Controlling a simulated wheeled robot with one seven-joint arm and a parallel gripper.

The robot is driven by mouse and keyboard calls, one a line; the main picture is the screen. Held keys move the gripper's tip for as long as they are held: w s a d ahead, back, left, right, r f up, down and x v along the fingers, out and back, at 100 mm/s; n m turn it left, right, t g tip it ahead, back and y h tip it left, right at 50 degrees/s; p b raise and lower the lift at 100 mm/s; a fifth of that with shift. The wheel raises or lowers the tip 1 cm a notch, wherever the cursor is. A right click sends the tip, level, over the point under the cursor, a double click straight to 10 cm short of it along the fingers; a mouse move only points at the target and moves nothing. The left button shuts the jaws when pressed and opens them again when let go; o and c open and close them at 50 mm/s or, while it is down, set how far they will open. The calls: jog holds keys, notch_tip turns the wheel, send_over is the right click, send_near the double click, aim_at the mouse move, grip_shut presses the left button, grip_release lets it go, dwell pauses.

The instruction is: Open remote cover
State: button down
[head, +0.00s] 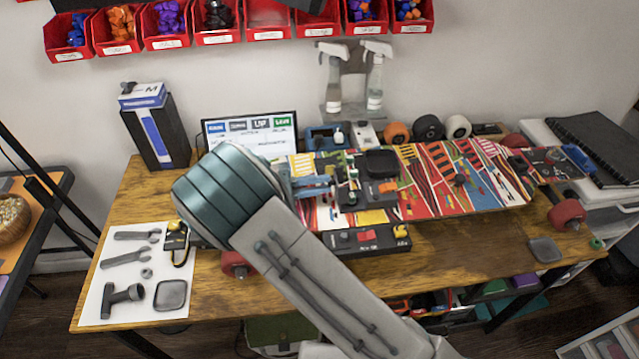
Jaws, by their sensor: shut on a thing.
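My arm reaches up from the bottom right, and its large teal joint hides part of the bench. My gripper (313,187) shows only in part, as grey-blue pieces just right of that joint, over the left part of the board. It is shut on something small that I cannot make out. A dark device with an orange-red part (378,190) is just right of it, below a black rounded cover (382,163). The patterned red, yellow and white board (475,195) lies along the bench. Which piece is the remote, and whether its cover is open, I cannot tell.
The wooden bench (480,245) holds a dark strip with buttons (365,239) in front of the board. A white sheet (107,285) with tools lies at left. A black box (156,130), a screen (250,134), spray bottles (374,80) and wheels (428,127) line the back.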

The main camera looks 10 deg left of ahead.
jog(key=c, duration=1.5)
grip_release()
jog(key=shift+o, duration=0.2)
jog(key=b+v, duration=0.1)
jog(key=v, duration=0.6)
jog(key=shift+s+a, duration=0.1)
jog(key=shift+a, duration=0.2)
jog(key=shift+d+f, duration=0.1)
